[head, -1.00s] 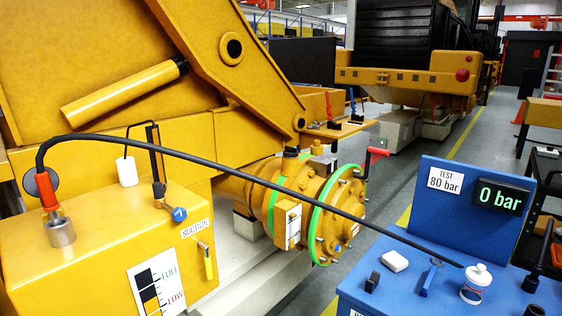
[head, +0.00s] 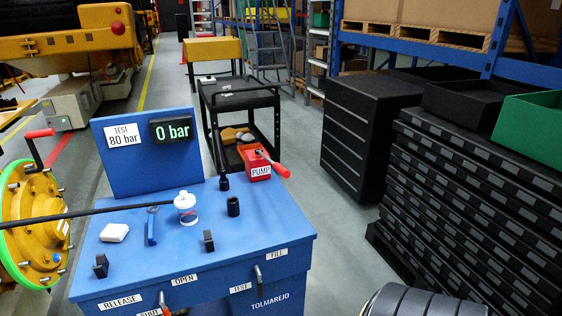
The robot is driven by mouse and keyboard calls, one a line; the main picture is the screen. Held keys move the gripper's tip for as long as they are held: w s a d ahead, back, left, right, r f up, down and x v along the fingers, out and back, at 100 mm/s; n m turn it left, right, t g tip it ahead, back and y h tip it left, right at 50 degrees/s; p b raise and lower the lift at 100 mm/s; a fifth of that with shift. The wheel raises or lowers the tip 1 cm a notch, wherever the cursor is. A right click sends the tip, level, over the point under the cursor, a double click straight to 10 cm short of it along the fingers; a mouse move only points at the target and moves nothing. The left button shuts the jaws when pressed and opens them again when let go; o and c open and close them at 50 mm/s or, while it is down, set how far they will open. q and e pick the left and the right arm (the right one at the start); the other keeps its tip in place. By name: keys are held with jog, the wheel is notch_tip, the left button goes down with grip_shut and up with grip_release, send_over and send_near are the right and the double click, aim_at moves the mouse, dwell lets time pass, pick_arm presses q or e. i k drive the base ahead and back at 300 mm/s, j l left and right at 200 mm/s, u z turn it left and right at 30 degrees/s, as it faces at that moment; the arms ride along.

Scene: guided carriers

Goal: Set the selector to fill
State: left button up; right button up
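The blue test bench (head: 290,232) stands at centre left. On its front face a short dark lever (head: 259,279), apparently the selector, sits between a TEST label (head: 240,288) and a FILL label (head: 277,254). Its tip points roughly upward, and I cannot tell which position it is set to. A second, red-tipped lever (head: 163,300) is by the OPEN label (head: 184,280) and a partly cut-off SHUT label. Neither gripper is in view. A grey rounded part of my own arm shows at the bottom right, not touching the bench.
A red PUMP unit (head: 257,165) stands behind. Stacked black cases (head: 470,200) are at right. Floor between bench and cases is clear.

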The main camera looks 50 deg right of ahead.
aim_at(259, 283)
jog(key=z, duration=1.5)
